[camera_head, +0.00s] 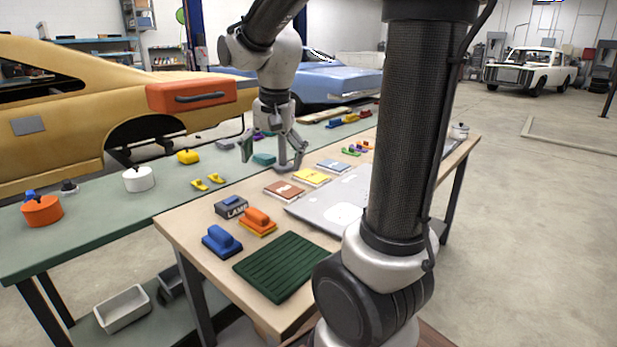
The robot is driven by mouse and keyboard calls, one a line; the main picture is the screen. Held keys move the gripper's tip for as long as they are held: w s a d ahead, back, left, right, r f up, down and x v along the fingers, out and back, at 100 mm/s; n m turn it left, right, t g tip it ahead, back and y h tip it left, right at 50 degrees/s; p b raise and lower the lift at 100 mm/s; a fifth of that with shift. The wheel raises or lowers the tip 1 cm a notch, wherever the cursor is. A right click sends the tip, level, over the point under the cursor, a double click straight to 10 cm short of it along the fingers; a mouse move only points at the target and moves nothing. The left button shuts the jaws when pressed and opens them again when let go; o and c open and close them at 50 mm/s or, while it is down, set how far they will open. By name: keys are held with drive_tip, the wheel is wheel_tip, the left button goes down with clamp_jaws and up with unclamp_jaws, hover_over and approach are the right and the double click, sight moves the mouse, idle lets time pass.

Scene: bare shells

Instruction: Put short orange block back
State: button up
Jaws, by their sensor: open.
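An orange block (258,217) with a raised grip sits on a yellow base on the wooden table, beside a blue block (221,241) and a grey box marked LAMP (231,207). I cannot tell for sure that it is the short one. My gripper (271,160) is open above the seam of the wooden and green tables, fingers pointing down, farther back than the orange block. A teal block (263,159) shows between its fingers. I cannot tell whether they touch it, and nothing looks held.
A dark green ribbed mat (287,266), a grey laptop-like slab (330,206) and flat coloured pieces (311,177) lie on the wooden table (185,218). The green table (95,225) bears an orange pot (42,211) and a white pot (139,180). My column hides part of the right side.

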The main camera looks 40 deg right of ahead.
drive_tip(key=s+r+n+t, duration=0.1)
drive_tip(key=s+n+t, duration=0.1)
drive_tip(key=s+n, duration=0.7)
drive_tip(key=s, duration=0.7)
drive_tip(key=shift+s+r, duration=0.2)
drive_tip(key=shift+r, duration=0.1)
